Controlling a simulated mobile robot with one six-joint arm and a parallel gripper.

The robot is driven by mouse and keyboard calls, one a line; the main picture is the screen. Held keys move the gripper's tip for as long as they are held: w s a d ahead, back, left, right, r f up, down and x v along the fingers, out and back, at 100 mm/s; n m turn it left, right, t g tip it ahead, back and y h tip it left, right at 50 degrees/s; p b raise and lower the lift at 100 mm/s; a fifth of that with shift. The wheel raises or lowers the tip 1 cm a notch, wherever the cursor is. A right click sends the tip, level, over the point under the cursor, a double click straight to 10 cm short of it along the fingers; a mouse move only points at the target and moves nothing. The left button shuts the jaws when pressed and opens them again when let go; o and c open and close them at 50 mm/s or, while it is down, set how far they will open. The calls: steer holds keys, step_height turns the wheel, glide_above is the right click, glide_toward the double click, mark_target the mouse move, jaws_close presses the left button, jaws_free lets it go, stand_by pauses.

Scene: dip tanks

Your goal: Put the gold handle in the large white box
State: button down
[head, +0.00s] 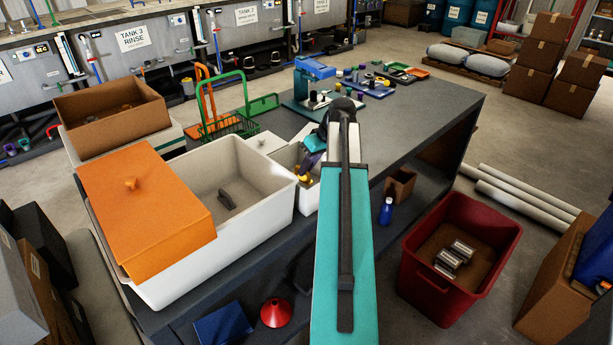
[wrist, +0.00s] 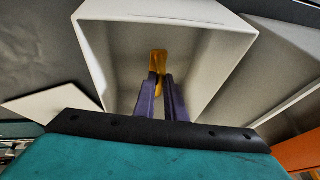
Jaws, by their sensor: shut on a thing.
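My gripper (wrist: 160,88) has purple fingers shut on the gold handle (wrist: 157,62), which shows at the fingertips in the wrist view. In the head view a bit of gold handle (head: 302,171) shows beside the arm, largely hidden. The gripper is in or just over a smaller white box (head: 308,203); whether the handle touches its floor I cannot tell. The large white box (head: 262,233) is left of the gripper in the head view. An orange cover (head: 150,215) lies over its left part, and a dark handle-like piece (head: 226,199) lies inside its open right part.
A white flap or lid (head: 263,143) is at the smaller box. A green wire basket (head: 228,120) and a blue device (head: 314,72) stand farther back on the dark table (head: 430,105). A cardboard box (head: 110,112) is at left. A red bin (head: 468,208) is on the right.

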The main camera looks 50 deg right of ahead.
steer(key=shift+f+p, duration=0.35)
steer(key=shift+f, duration=1.3)
steer(key=shift+f, duration=0.15)
steer(key=c, duration=1.8)
jaws_free()
steer(key=shift+r, duration=0.2)
steer(key=shift+b+v, duration=1.05)
steer(key=shift+v, duration=4.95)
steer(key=shift+s+f, duration=0.15)
